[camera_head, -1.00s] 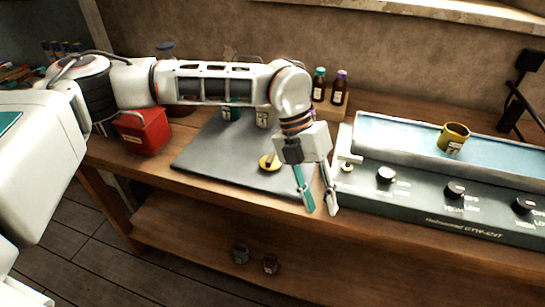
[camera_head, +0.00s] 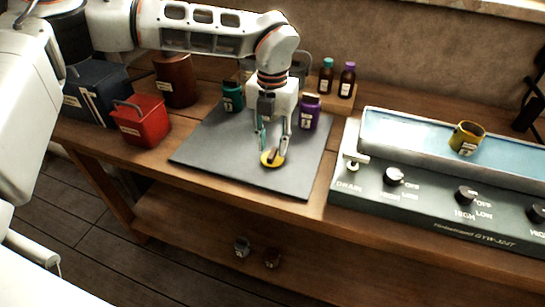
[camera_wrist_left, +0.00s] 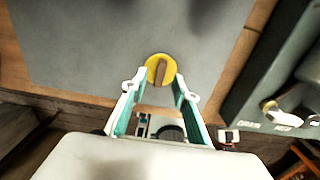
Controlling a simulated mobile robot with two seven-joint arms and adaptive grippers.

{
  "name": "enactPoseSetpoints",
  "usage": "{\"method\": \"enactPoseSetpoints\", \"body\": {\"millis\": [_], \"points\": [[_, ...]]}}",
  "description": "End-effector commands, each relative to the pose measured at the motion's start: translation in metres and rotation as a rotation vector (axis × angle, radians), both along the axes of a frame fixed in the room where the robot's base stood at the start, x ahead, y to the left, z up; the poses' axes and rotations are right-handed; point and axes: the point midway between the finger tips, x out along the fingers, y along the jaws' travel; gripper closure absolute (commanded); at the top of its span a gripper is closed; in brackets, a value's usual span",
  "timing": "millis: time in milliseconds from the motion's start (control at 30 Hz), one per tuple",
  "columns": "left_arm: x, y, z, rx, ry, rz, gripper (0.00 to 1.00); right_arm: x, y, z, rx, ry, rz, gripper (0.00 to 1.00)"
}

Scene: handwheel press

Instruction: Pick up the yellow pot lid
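The yellow pot lid (camera_head: 272,159) is a small round disc with a brown bar handle, lying on the grey mat (camera_head: 215,152). In the left wrist view the lid (camera_wrist_left: 161,69) lies just beyond the fingertips, with its handle roughly in line with the gap. My left gripper (camera_head: 273,146) points down over the lid, its fingers apart with nothing between them. It also shows in the left wrist view (camera_wrist_left: 160,84). Whether the fingertips touch the lid I cannot tell. My right gripper is not in view.
A teal pot (camera_head: 233,98) and a purple pot (camera_head: 309,114) stand on the mat near the gripper. A yellow pot (camera_head: 467,138) sits in the water bath (camera_head: 415,138) at right. Red (camera_head: 141,122) and blue (camera_head: 97,92) boxes stand at left.

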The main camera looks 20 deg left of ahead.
Motion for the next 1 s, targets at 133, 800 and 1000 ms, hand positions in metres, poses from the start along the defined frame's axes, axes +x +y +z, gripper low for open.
{"method": "enactPoseSetpoints", "body": {"millis": [133, 800, 1000], "points": [[0.000, 0.000, -0.020, -0.001, 0.002, 0.001, 0.71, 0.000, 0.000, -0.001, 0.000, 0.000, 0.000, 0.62], [0.000, -0.001, -0.021, -0.001, 0.000, -0.001, 1.00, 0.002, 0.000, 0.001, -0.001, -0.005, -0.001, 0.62], [0.000, -0.001, -0.015, -0.001, -0.001, 0.000, 1.00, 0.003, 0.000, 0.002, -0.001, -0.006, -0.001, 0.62]]}}
